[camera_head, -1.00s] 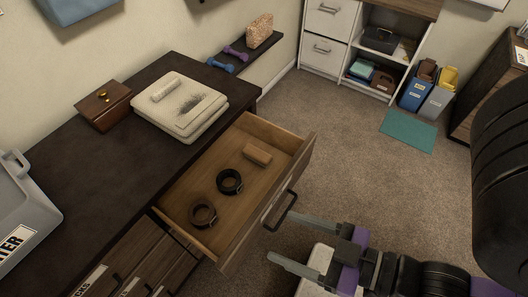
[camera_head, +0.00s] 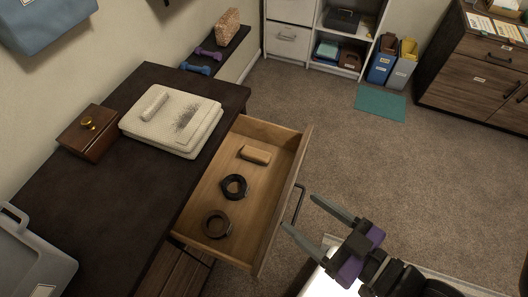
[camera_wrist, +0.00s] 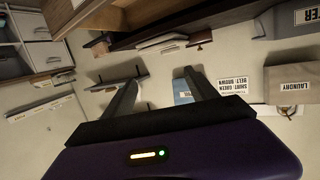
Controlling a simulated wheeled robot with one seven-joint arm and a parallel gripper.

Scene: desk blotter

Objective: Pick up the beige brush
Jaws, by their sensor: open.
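A tan, block-shaped object (camera_head: 255,154), which looks like the beige brush, lies near the far end of the open wooden drawer (camera_head: 212,180). Its bristles cannot be made out. My gripper (camera_head: 298,211) is open and empty, outside the drawer to the right, close to the drawer's dark handle (camera_head: 299,205). Its two grey fingers point toward the upper left. In the wrist view my gripper (camera_wrist: 158,76) shows with nothing between its fingers, and the drawer's contents cannot be identified there.
Two dark coiled belts (camera_head: 234,187) (camera_head: 216,225) lie nearer in the drawer. On the dark desk (camera_head: 95,195) are a folded cream stack (camera_head: 150,134) and a wooden box (camera_head: 91,133). A grey case (camera_head: 35,262) stands at the left. Open carpet (camera_head: 370,160) lies right of the drawer.

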